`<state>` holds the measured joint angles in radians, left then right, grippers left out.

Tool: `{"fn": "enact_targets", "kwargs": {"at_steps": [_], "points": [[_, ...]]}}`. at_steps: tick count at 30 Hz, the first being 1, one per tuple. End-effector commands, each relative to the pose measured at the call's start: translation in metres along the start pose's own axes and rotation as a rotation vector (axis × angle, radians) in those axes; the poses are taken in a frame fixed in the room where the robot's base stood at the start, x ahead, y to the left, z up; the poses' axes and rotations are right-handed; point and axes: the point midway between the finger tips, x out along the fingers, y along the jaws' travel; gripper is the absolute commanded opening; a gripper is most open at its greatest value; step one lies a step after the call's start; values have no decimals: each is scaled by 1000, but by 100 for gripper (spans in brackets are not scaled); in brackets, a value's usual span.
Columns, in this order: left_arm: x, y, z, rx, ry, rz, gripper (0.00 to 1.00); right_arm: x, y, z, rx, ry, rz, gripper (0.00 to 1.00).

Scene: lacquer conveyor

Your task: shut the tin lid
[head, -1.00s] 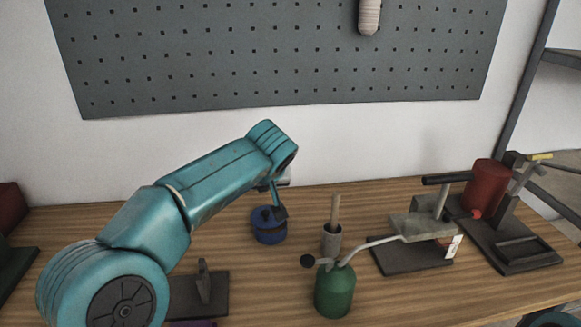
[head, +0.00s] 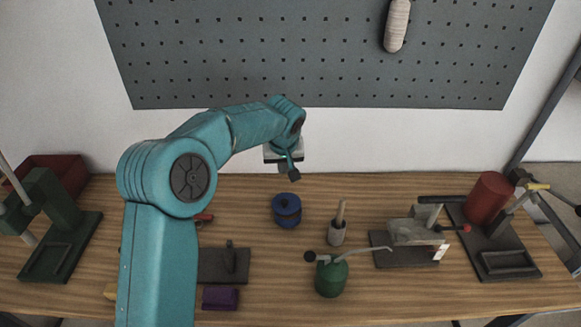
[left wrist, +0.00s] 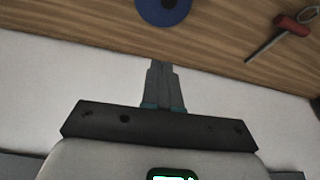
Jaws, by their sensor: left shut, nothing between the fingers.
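The tin is the small round blue container (head: 286,217) on the wooden bench, near the middle of the head view. Its blue lid (head: 286,203) lies on top with a dark knob; a dark patch shows on the tin's front. In the left wrist view the lid (left wrist: 163,8) is cut off by the top edge. My left gripper (head: 292,175) is above and behind the tin, apart from it. Its fingers (left wrist: 163,75) are together in the left wrist view, with nothing between them. My right gripper is not in view.
A green oil can (head: 332,278) and a grey cup with a wooden handle (head: 337,235) stand right of the tin. A dark plate with an upright piece (head: 225,263) and a purple block (head: 220,298) lie front left. A red-handled tool (left wrist: 292,26) lies beside the tin.

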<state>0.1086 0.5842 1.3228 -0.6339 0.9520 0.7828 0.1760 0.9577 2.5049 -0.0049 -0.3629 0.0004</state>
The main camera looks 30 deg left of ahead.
Motion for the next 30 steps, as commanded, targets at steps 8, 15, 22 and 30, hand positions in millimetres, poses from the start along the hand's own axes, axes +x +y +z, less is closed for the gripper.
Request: {"fn": "enact_targets", "kwargs": {"at_steps": [8, 15, 22, 30], "points": [[59, -1, 0, -1, -4, -3, 0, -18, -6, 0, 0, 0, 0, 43], [73, 2, 20, 5, -1, 1, 0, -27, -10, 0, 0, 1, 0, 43], [72, 4, 38, 4, 1, 1, 0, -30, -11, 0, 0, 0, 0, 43], [72, 4, 40, 2, 1, 2, 0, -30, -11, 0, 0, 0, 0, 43]]}}
